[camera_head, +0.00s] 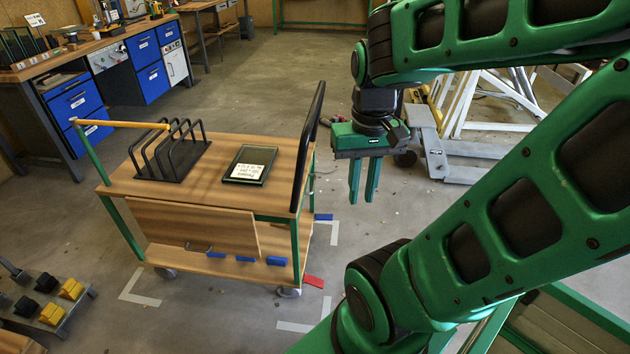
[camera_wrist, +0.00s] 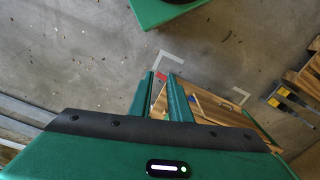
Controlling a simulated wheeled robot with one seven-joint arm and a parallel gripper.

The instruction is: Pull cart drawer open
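The cart (camera_head: 215,190) has a wooden top, green legs and castors, and stands left of centre in the head view. Its wooden drawer front (camera_head: 170,222) is below the top, with a small dark handle (camera_head: 198,247) low on it. Part of the cart (camera_wrist: 225,112) shows at the lower right of the wrist view, partly hidden by my gripper. My gripper (camera_head: 364,190) points down in the air to the right of the cart, apart from it. Its two green fingers are apart with nothing between them, as the wrist view (camera_wrist: 161,76) also shows.
A black rack (camera_head: 175,152) and a dark-framed glass panel (camera_head: 250,165) are on the cart top. Workbenches stand behind; a small stand (camera_head: 55,305) is at lower left.

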